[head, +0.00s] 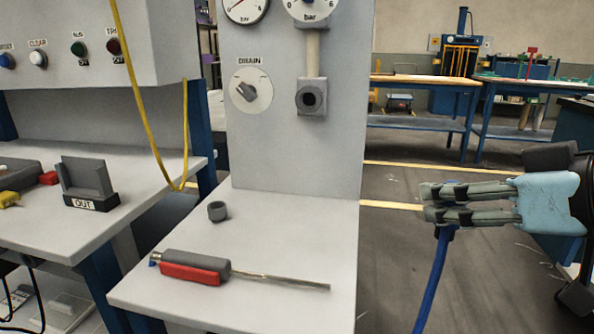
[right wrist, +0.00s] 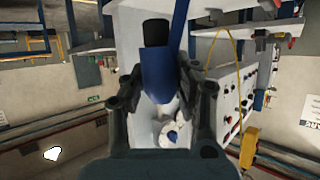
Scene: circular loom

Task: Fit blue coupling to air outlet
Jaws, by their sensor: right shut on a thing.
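The air outlet (head: 311,97) is a grey square fitting with a dark round hole, on the grey panel below the right gauge. My right gripper (head: 428,204) is to the right of the panel and lower than the outlet, clear of it. It is shut on the blue coupling (head: 446,232), mostly hidden by the fingers in the head view. A blue hose (head: 432,278) hangs down from it. The right wrist view shows the coupling's blue body (right wrist: 157,75) with a black end (right wrist: 157,32) between the fingers. My left gripper is not in view.
A grey ring (head: 217,211) and a red-and-grey tool (head: 195,268) with a long thin rod lie on the bench. A grey drain knob (head: 247,92) is left of the outlet. A yellow cable (head: 150,120) hangs further left. The space between gripper and panel is open.

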